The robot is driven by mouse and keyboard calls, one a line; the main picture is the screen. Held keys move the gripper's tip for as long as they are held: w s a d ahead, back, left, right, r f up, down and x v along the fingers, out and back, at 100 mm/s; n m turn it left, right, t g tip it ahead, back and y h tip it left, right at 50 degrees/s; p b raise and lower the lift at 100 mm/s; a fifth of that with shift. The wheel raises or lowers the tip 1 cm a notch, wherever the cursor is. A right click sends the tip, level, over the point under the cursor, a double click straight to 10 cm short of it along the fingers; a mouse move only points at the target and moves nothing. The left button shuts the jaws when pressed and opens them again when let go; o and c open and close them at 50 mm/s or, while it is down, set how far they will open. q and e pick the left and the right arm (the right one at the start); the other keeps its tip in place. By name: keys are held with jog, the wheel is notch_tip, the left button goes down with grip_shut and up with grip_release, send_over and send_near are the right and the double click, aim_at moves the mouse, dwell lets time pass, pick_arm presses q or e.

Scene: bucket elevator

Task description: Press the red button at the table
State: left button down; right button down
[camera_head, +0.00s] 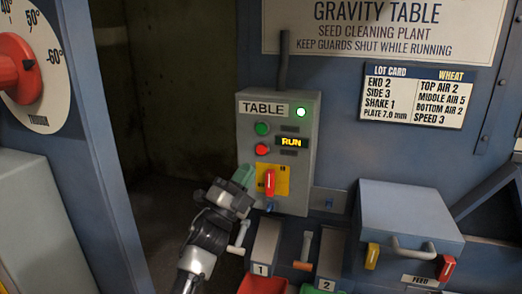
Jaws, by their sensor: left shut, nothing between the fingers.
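The grey control box marked TABLE (302,185) is on the blue machine's front. Its red button (262,150) is round and sits below a green button (262,129). To their right a display reads RUN (291,142), and a green lamp (301,112) is lit at the top right. My left gripper (243,176) is shut and empty, with its greenish tip at the box's lower left, below and left of the red button. The picture does not show whether it touches the box. The red button is fully visible. My right gripper is not in view.
A red switch handle (269,183) on a yellow plate is close to my left gripper's right. Below are chutes marked 1 (264,245) and 2 (330,255) with small levers. A feed box (410,215) juts out at right. A red-knobbed dial (35,70) is at upper left.

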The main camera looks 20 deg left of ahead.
aim_at(261, 149)
pick_arm(q)
jog(key=shift+w+d+b, duration=0.15)
jog(key=shift+w+b, duration=2.55)
jog(key=shift+w, duration=1.75)
jog(key=shift+w+f+b, duration=0.1)
jog(key=shift+w+b, duration=0.15)
jog(key=shift+b, duration=0.15)
jog(key=shift+w, duration=0.15)
